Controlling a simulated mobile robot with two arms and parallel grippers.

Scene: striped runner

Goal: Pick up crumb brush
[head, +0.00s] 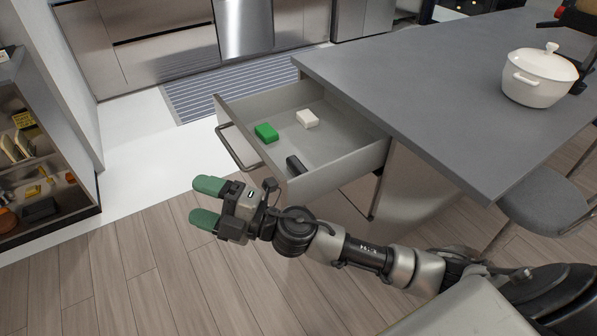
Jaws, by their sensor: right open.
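An open grey drawer (340,163) under the counter holds three small things. A dark, narrow item (296,165) lies near its front right corner; it may be the crumb brush, but it is too small to tell. A green block (266,133) lies near the drawer front and a white block (307,118) lies farther back. My right gripper (206,202) has green fingertips spread apart with nothing between them. It is outside the drawer, in front of its handle and above the wood floor. My left gripper is out of view.
The drawer handle (238,148) sticks out toward my right gripper. A grey counter (440,95) bears a white lidded pot (540,75). A grey stool (545,200) stands at the right. An open shelf (40,180) stands at the left. A striped runner (215,88) lies behind the drawer.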

